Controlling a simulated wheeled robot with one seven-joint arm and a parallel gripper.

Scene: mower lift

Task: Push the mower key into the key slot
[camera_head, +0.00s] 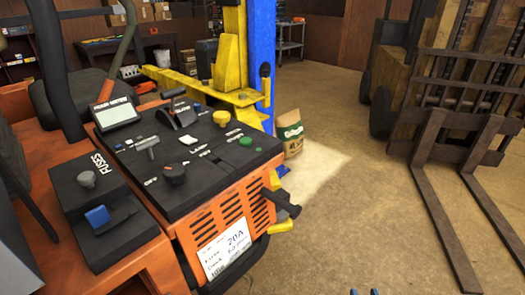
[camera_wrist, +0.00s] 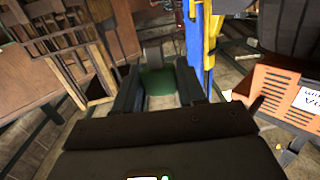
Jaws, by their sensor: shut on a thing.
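My gripper (camera_wrist: 160,94) shows in the wrist view, with its two dark fingers on either side of a green piece with a grey end. This held piece (camera_wrist: 158,82) appears to be the mower key, though its shape is partly hidden. The mower's black control panel (camera_head: 204,163) is at left in the head view. A round black fitting (camera_head: 173,174) stands by its "OFF" label; I cannot tell whether this is the key slot. In the wrist view the mower's orange vented front (camera_wrist: 272,86) is at the right, apart from the held piece.
A fuse box (camera_head: 92,213) with a blue switch stands beside the panel. A black handle (camera_head: 281,202) sticks out from the vented front. A yellow lift arm and blue post (camera_head: 261,50) stand behind. A forklift (camera_head: 440,110) is at right, with open floor between.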

